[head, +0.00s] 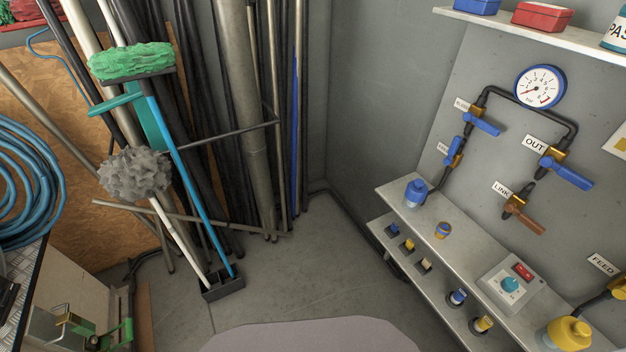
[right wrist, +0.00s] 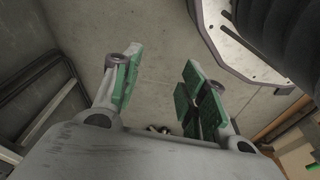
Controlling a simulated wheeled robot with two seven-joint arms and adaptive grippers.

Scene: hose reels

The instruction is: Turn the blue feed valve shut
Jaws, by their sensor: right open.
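A FEED label (head: 603,264) is at the right edge of the head view, beside a brass valve body (head: 617,287) cut off by the frame; its handle is not clearly visible. On the wall pipework, a blue-handled valve (head: 453,150) sits on the left pipe, its lever roughly along the pipe; its small label is hard to read. Another blue lever (head: 482,123) is above it. The OUT valve (head: 568,170) has a blue lever, and the LINK valve (head: 524,213) an orange-brown one. My right gripper (right wrist: 158,95) is open and empty, above bare floor. My left gripper is not in view.
A pressure gauge (head: 540,87) tops the pipework. A two-level shelf (head: 395,195) below holds bottles, small plugs and a control box (head: 510,284). Poles, a mop (head: 135,172) and a brush (head: 130,62) lean at left, near a blue hose coil (head: 25,180). The central floor is clear.

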